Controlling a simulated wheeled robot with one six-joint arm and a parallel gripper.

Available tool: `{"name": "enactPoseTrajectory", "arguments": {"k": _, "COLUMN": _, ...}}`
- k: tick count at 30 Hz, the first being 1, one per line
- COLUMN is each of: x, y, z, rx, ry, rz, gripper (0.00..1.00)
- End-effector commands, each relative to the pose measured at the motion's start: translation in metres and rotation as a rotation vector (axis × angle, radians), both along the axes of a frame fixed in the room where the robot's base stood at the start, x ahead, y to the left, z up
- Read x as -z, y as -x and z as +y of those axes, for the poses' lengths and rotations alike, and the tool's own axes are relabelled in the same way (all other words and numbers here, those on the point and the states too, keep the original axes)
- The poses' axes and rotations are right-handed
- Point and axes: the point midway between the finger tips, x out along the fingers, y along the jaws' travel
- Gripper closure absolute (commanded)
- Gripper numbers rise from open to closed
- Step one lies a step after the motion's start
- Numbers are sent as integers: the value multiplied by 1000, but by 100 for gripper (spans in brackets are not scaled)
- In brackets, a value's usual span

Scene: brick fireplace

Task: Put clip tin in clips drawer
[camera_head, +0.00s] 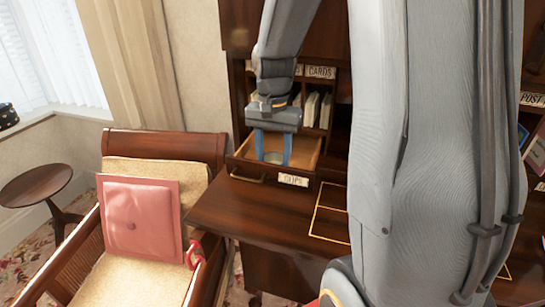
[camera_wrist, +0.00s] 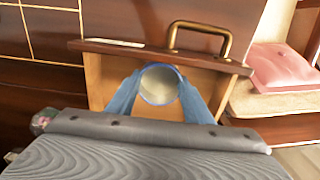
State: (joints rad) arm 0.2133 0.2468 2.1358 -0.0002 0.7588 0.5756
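The clip tin (camera_wrist: 160,86) is a small round tin with a pale top and a bluish rim. It sits between the blue fingers of my gripper (camera_head: 273,150), which touch it on both sides. In the wrist view my gripper (camera_wrist: 160,90) also closes around the tin. The clips drawer (camera_head: 310,150) is a wooden drawer pulled open, with a label reading CLIPS on its front. The fingers and tin are inside the drawer's opening. The drawer (camera_wrist: 94,85) also shows in the wrist view, with its brass handle. Whether the tin touches the drawer floor is hard to tell.
The dark desk top (camera_head: 270,215) lies below the drawer, with a gold-outlined rectangle on it. Pigeonholes with a CARDS label (camera_head: 320,72) stand just behind. A cane armchair with a pink cushion (camera_head: 142,220) stands to the left, beside a small round table (camera_head: 35,185).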

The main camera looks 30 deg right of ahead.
Motion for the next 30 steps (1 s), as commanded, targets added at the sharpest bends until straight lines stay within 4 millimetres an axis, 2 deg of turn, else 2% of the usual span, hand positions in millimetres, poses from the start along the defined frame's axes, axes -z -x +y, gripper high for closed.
{"name": "enactPoseTrajectory", "arguments": {"k": 1, "x": 0, "y": 0, "z": 0, "rx": 0, "ry": 0, "rz": 0, "gripper": 45}}
{"name": "enactPoseTrajectory", "arguments": {"k": 3, "x": 0, "y": 0, "z": 0, "rx": 0, "ry": 0, "rz": 0, "gripper": 36}}
{"name": "enactPoseTrajectory", "arguments": {"k": 14, "x": -6, "y": 0, "z": 0, "rx": 0, "ry": 0, "rz": -1, "gripper": 36}}
{"name": "enactPoseTrajectory", "arguments": {"k": 24, "x": -56, "y": -1, "z": 0, "rx": 0, "ry": 1, "rz": -5, "gripper": 36}}
{"name": "enactPoseTrajectory", "arguments": {"k": 30, "x": -76, "y": -1, "z": 0, "rx": 0, "ry": 0, "rz": -1, "gripper": 36}}
